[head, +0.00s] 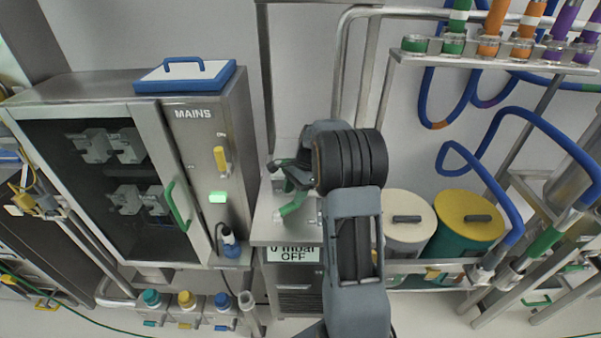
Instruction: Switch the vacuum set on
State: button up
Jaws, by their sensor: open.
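The vacuum set (262,222) is a steel unit in the middle of the head view. Its display (292,254) reads "0 mbar OFF". A green curved part (293,206) shows on its top; I cannot tell whether it is a handle or a hose end. My gripper (284,170) is above the unit's top, at the left of my dark wrist, and partly hidden by it. It is open, and I see nothing held in it. My wrist and forearm cover the right part of the unit, so any switch there is hidden.
The MAINS cabinet (186,90) stands close on the left, with a yellow lever (220,160) and a lit green lamp (218,197). A cream-lidded bin (408,207) and a yellow-lidded bin (468,212) stand right. A rack (490,62) with coloured hoses hangs upper right.

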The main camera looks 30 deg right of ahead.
jog(key=v, duration=0.9)
jog(key=shift+r, duration=0.2)
jog(key=shift+d, duration=0.1)
jog(key=shift+c, duration=0.4)
